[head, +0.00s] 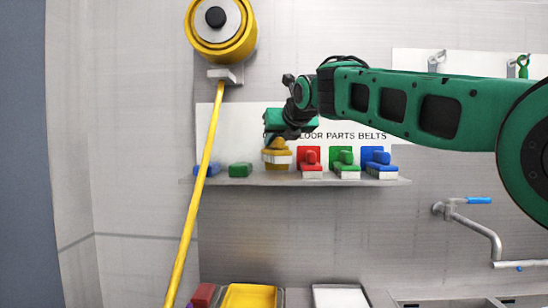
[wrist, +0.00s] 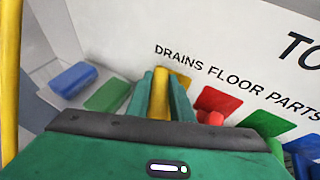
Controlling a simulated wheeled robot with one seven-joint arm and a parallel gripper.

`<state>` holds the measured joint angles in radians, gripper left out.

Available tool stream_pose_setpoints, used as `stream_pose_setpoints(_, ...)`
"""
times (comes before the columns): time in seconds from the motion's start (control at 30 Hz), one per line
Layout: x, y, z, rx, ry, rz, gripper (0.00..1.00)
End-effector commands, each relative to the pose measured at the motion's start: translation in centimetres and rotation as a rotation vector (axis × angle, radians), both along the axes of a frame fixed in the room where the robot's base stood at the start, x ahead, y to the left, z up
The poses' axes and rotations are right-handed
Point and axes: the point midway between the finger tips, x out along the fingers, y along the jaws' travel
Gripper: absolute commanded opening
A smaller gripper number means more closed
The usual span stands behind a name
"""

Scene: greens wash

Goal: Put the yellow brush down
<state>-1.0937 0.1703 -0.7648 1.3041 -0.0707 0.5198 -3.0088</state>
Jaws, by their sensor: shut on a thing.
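The yellow brush (head: 277,157) is at the shelf (head: 300,182), between a green block and the red brush; its pale bristle part shows below the yellow. I cannot tell whether it touches the shelf. My gripper (head: 277,140) is above it, shut on its yellow handle. In the wrist view my gripper (wrist: 160,97) has its two green fingers on either side of the yellow handle (wrist: 160,92). The brush's lower part is hidden there by my gripper's body.
Red (head: 310,160), green (head: 344,162) and blue (head: 379,162) brushes stand close on the right. Green (head: 240,170) and blue (head: 209,170) blocks lie on the left. A yellow hose (head: 207,150) hangs in front of the shelf's left end. A tap (head: 480,225) is at the right.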

Motion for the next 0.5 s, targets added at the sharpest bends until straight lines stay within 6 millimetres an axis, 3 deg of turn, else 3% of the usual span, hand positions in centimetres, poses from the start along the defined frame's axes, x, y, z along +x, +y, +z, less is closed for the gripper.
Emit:
stream_pose_setpoints(0.23, -0.1, 0.2, -3.3, -0.001, 0.003, 0.002, 0.0)
stream_pose_setpoints(0.5, -0.1, 0.2, -3.8, 0.001, 0.0, 0.002, 0.0)
